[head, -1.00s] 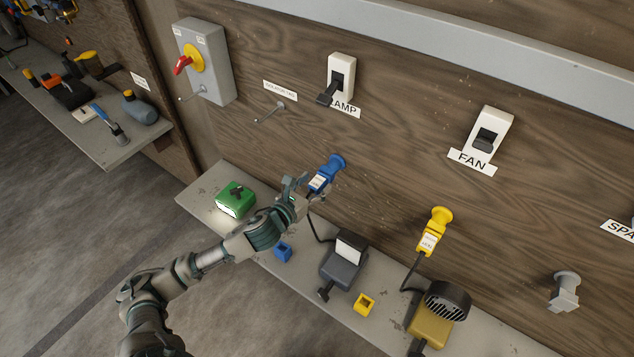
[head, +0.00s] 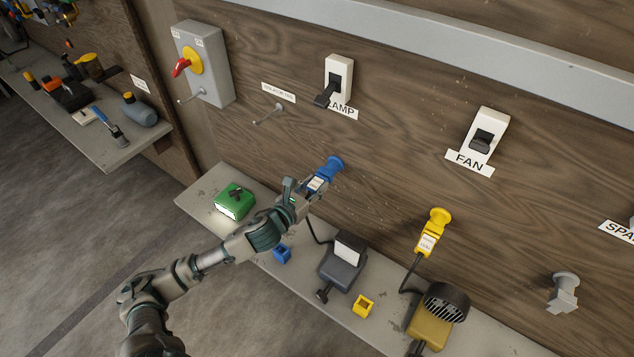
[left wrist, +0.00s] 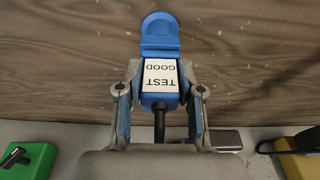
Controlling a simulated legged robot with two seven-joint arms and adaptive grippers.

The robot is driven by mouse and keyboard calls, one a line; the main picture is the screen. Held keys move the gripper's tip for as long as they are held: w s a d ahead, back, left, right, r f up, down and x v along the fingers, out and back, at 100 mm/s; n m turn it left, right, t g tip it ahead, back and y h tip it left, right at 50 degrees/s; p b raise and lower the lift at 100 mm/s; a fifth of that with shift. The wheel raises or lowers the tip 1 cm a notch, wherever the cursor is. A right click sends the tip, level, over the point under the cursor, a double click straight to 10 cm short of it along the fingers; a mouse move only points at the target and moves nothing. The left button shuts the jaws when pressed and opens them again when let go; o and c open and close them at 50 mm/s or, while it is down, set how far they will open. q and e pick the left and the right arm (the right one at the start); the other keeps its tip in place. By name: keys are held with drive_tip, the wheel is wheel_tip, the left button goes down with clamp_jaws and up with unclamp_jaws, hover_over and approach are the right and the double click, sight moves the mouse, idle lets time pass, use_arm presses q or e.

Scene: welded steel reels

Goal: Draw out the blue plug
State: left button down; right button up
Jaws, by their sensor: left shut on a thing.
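The blue plug (head: 318,183) sits at a round blue socket (head: 332,164) on the wooden panel, below the lamp switch. The socket also shows in the left wrist view (left wrist: 160,29). My left gripper (head: 308,186) is at the plug from the left and below. In the left wrist view my left gripper (left wrist: 160,97) has a finger on each side of the blue plug (left wrist: 160,97), shut on it. The plug has a white label reading TEST GOOD. A black cord leaves its lower end. My right gripper is not in view.
A green box (head: 234,201), a blue block (head: 282,254), a dark lamp unit (head: 342,264) and a yellow block (head: 363,306) stand on the shelf. A yellow plug (head: 430,241) is in the panel to the right. A grey switch box (head: 207,68) is at upper left.

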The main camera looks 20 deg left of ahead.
sight(309, 191)
use_arm(q)
drive_tip(key=shift+s+a+f, duration=0.1)
drive_tip(key=shift+s+a, duration=0.15)
drive_tip(key=shift+s, duration=0.3)
drive_tip(key=shift+p+v, duration=0.35)
drive_tip(key=shift+v, duration=0.85)
drive_tip(key=shift+s+a+f, duration=0.1)
drive_tip(key=shift+s+a, duration=0.25)
drive_tip(key=shift+s, duration=0.5)
drive_tip(key=shift+s+a+f, duration=0.15)
drive_tip(key=shift+s+a, duration=0.15)
drive_tip(key=shift+s, duration=0.6)
drive_tip(key=shift+s+a+f, duration=0.1)
drive_tip(key=shift+s+a, duration=0.25)
drive_tip(key=shift+s, duration=0.5)
